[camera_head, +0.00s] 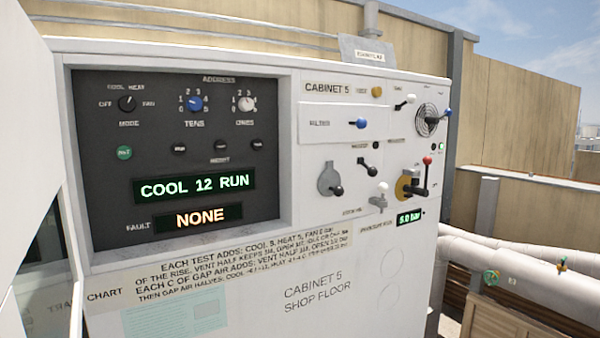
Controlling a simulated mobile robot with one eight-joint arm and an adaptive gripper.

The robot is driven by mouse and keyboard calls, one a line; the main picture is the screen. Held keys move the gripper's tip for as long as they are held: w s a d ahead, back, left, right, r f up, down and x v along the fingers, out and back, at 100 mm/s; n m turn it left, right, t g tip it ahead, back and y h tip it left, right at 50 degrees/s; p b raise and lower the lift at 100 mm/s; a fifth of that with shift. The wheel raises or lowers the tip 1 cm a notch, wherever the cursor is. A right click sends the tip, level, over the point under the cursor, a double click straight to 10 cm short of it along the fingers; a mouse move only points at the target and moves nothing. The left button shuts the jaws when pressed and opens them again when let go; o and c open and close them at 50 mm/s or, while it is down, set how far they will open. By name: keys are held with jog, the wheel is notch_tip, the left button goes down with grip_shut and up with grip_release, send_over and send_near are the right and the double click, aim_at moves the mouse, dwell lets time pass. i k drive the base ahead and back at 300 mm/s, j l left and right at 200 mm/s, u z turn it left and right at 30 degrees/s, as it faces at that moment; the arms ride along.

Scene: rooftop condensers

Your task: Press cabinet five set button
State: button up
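Cabinet five (375,280) is a white box marked "CABINET 5 SHOP FLOOR" that fills most of the view. Its recessed dark panel (100,190) holds a round green button (124,152) at the left; its white lettering is too small to read surely. Above it are a black mode knob (127,103), a blue tens knob (194,103) and a white ones knob (245,103). Several small black buttons sit to the right of the green one. The upper display (194,187) reads "COOL 12 RUN". The fault display (200,217) reads "NONE". My gripper is not in view.
A white panel (22,130) stands close at the left edge, beside the dark panel. Right of the recess are a blue-knobbed drawer front (340,124), several levers and a "5.0 bar" display (409,219). White pipes (520,262) run at the right.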

aim_at(124, 152)
jog(key=u, duration=1.3)
